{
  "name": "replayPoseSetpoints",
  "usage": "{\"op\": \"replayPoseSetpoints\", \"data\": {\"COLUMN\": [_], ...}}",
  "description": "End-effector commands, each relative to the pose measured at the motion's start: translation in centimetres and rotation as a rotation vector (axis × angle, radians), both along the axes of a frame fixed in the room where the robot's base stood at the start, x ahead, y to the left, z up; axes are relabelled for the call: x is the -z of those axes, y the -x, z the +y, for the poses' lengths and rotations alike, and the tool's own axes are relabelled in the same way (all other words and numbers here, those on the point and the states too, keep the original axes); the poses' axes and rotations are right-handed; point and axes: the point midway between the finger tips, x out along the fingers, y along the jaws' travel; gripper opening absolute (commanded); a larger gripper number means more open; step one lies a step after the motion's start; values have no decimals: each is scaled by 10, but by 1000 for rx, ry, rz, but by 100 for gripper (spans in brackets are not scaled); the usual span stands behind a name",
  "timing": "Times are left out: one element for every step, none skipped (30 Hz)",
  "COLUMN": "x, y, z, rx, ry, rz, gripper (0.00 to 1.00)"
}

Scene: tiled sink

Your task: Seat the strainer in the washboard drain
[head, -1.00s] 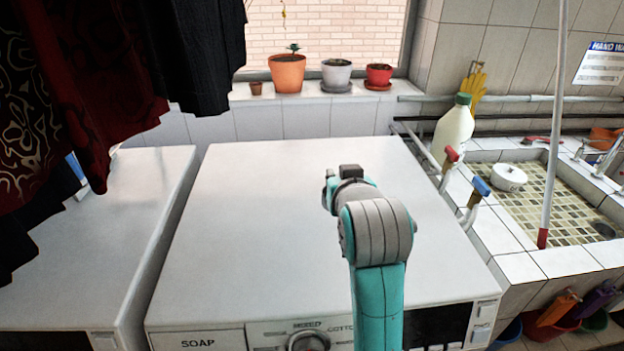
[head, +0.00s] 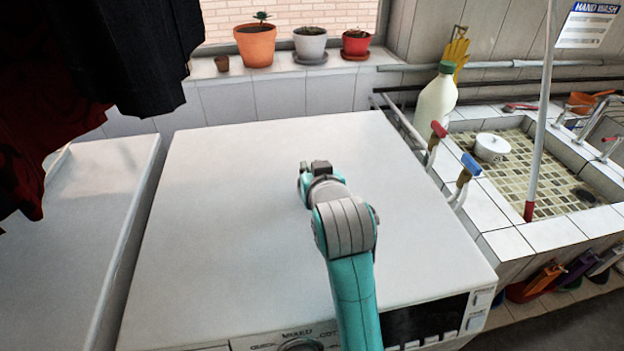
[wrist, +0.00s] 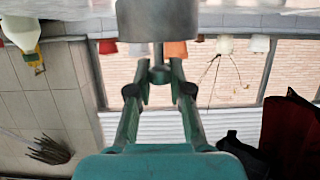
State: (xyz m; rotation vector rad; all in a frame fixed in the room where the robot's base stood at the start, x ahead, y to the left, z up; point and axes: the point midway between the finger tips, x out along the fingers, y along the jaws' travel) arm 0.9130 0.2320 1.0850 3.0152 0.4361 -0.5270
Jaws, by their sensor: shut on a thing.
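In the wrist view, my gripper (wrist: 160,76) is shut on a grey, round-sided metal piece, which looks like the strainer (wrist: 157,22); its far end is cut off by the frame edge. In the head view, my arm reaches over the white washing machine top, and the fingers and the held strainer are hidden there. The tiled washboard sink (head: 520,170) is at the right, well apart from my gripper. A dark round spot in its floor looks like the drain (head: 586,197).
Red and blue taps (head: 470,165) and a pale bottle (head: 437,100) stand between machine and sink. Dark clothes (head: 130,50) hang at left. The washing machine top (head: 230,220) is clear.

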Motion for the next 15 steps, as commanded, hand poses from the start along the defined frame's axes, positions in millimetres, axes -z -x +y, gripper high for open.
{"op": "replayPoseSetpoints", "data": {"x": [7, 11, 18, 22, 25, 29, 31, 31, 31, 31, 30, 30, 30, 30, 31], "y": [0, 0, 0, 0, 0, 0, 0, 0, 0, 0, 0, 0, 0, 0, 0], "z": [0, 0, 0, 0, 0, 0, 0, 0, 0, 0, 0, 0, 0, 0, 0], "rx": [0, 0, 0, 0, 0, 0, 0, 0, 0, 0, 0, 0, 0, 0, 0], "ry": [1, 1, 1, 1, 1, 1, 1, 0, 0, 0, 0, 0, 0, 0, 0], "rz": [3, 3, 4, 4, 3, 3, 2, 1, 0, 0, -1, 0, 0, 0, 0], "gripper": [0, 0, 0, 0, 0, 0, 0, 0, 0, 0, 0, 0, 0, 0, 0]}}
